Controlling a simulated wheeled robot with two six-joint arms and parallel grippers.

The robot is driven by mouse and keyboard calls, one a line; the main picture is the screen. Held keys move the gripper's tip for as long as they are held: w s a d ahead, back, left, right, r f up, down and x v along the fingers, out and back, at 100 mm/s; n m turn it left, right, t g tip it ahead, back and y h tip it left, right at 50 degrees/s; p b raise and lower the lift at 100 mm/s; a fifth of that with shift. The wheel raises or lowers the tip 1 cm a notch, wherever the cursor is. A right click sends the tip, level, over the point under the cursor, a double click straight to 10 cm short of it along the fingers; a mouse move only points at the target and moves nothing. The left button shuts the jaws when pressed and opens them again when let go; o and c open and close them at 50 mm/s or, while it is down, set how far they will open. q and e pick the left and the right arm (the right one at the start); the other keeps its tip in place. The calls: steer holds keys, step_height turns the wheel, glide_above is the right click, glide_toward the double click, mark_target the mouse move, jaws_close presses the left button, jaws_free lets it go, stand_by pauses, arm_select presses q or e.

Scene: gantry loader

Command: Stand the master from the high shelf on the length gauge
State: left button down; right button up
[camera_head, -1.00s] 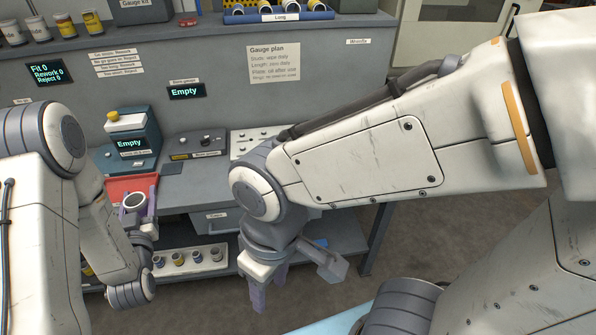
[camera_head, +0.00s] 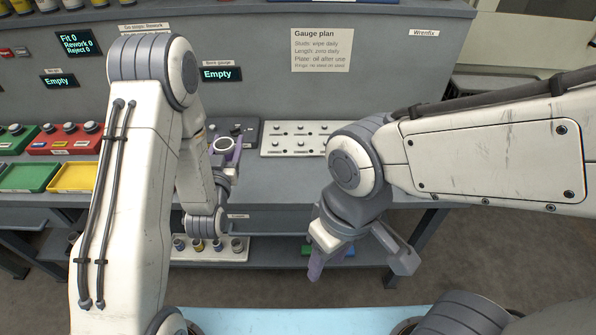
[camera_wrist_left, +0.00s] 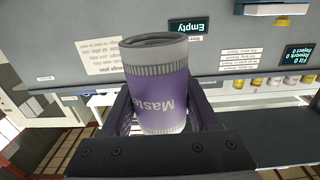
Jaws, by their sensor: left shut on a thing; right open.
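The master (camera_wrist_left: 160,95) is a purple cylinder with grey knurled ends, its label partly readable as "Maste". My left gripper (camera_head: 224,160) is shut on it and holds it up in front of the bench. In the head view the master shows as a grey ring-shaped top (camera_head: 223,144) between the purple fingers. My right gripper (camera_head: 324,264) is open and empty, hanging low in front of the bench. I cannot make out the length gauge in the head view; my left arm covers that part of the bench.
A "Bore gauge" display (camera_head: 221,74) reads Empty. A white plate with pegs (camera_head: 291,139) lies on the bench. Green (camera_head: 28,177) and yellow (camera_head: 73,178) trays stand at the left. A lower-shelf rack (camera_head: 210,256) holds several small cylinders. Bench right of the white plate is mostly hidden.

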arm_select(q)
steer(key=d+f+m+h+b, duration=0.2)
steer(key=d+f+h+b, duration=0.1)
steer(key=d+b, duration=0.5)
steer(key=d+f+m+h+b, duration=0.1)
steer(key=d+f+h+b, duration=0.1)
steer(key=d+b, duration=0.55)
steer(key=p, duration=0.1)
glide_above(273, 179)
steer(key=shift+g, duration=0.4)
step_height(273, 179, down, 7)
step_height(273, 179, down, 4)
steer(key=shift+w+f, duration=0.1)
steer(key=shift+f, duration=0.15)
steer(key=shift+c, duration=0.8)
jaws_free()
